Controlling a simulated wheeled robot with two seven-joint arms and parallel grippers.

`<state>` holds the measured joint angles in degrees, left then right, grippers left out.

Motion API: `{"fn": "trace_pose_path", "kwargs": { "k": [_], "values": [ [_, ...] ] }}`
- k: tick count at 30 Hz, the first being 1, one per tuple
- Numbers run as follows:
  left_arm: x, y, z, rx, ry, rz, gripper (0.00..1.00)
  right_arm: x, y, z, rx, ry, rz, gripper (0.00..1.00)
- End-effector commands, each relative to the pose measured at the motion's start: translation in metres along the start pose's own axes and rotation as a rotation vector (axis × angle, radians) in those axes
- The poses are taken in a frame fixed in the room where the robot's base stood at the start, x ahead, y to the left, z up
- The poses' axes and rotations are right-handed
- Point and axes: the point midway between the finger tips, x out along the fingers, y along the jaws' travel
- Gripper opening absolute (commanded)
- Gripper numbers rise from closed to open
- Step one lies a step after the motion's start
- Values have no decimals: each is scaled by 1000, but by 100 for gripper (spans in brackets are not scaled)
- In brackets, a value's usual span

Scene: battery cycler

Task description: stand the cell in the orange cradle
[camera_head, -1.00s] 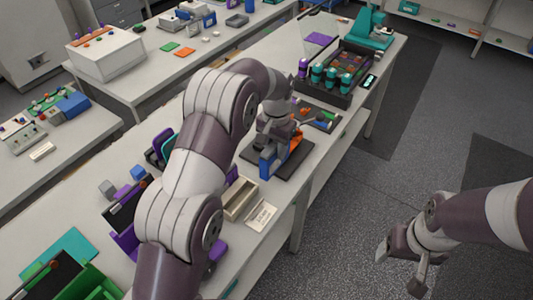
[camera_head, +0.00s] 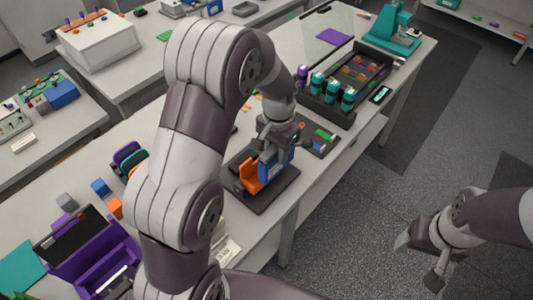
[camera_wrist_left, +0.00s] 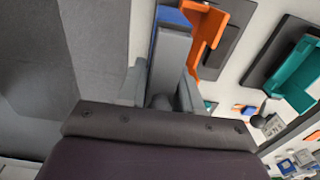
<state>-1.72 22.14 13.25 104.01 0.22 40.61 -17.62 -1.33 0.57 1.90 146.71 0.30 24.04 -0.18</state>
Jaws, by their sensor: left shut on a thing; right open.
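The cell (camera_head: 269,168) is a blue and grey flat block, held upright in my left gripper (camera_head: 277,140) over the dark base plate (camera_head: 266,202). The orange cradle (camera_head: 249,178) stands on that plate, just left of the cell in the head view. In the left wrist view the cell (camera_wrist_left: 172,17) lies between the fingers of my left gripper (camera_wrist_left: 163,95), with the orange cradle (camera_wrist_left: 207,35) close on its right. I cannot tell whether the cell's lower end touches the plate or cradle. My right gripper (camera_head: 418,260) is open and empty, over the floor.
Behind the plate lies a dark tray (camera_head: 318,138) with small coloured parts. Further back is a black rack (camera_head: 357,80) with teal-and-white cylinders (camera_head: 333,90). A purple box (camera_head: 90,260) stands at the near left. The floor right of the bench is open.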

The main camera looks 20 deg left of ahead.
Motion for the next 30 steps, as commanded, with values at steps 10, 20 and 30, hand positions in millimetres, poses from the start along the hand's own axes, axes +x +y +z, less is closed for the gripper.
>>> {"fn": "trace_pose_path", "kwargs": {
  "k": [10,20,30],
  "values": [
    [33,-48,-1,1,-1,1,0,-19,0,-2,0,0,0,74],
    [68,-49,-2,1,4,-1,0,-28,0,-4,0,0,0,74],
    [72,-48,-1,1,1,0,57,-26,0,-3,0,0,0,74]
  ]
}}
